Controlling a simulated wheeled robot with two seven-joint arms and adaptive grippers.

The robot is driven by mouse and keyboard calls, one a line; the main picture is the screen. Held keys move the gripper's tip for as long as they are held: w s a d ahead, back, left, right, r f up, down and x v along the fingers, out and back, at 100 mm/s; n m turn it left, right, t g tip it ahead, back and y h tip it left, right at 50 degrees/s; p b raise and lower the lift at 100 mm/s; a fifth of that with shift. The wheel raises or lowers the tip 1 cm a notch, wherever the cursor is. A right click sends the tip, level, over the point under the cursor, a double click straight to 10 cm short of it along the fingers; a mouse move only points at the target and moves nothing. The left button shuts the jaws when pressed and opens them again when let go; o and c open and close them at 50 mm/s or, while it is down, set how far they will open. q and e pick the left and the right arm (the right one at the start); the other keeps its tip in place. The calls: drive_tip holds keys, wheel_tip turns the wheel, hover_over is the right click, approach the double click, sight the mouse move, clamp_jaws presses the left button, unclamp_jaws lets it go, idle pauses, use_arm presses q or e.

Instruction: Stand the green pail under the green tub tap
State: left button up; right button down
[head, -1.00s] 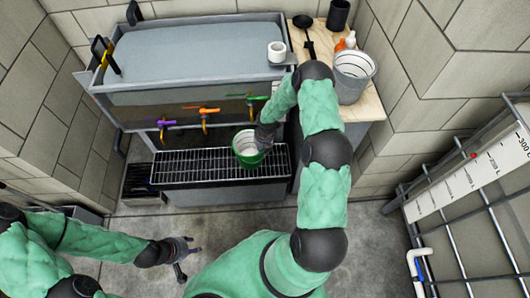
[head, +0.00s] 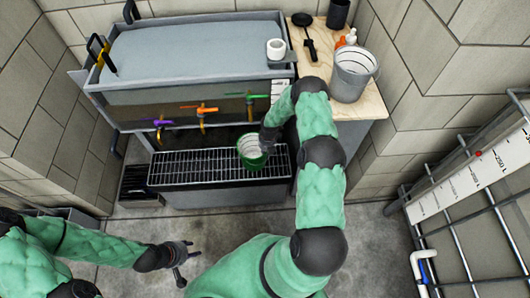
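The green pail (head: 252,158), pale inside, stands upright over the black grate below the tub's green tap (head: 257,97). In the picture it lies almost straight below that tap's spout; whether its base touches the grate is hard to tell. My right gripper (head: 264,143) is at the pail's right rim and appears shut on it, its fingertips partly hidden by the wrist and rim. My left gripper (head: 190,266) is open and empty, low over the floor in front of the grate.
The grey tub (head: 190,95) also has an orange tap (head: 200,110) and a purple tap (head: 160,122). The black grate (head: 195,170) is clear to the pail's left. A grey bucket (head: 353,75) stands on the wooden counter at right. A white gauge board (head: 475,180) is far right.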

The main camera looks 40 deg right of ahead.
drive_tip(key=shift+f, duration=0.15)
drive_tip(key=c, duration=1.4)
unclamp_jaws()
drive_tip(key=shift+o, duration=0.2)
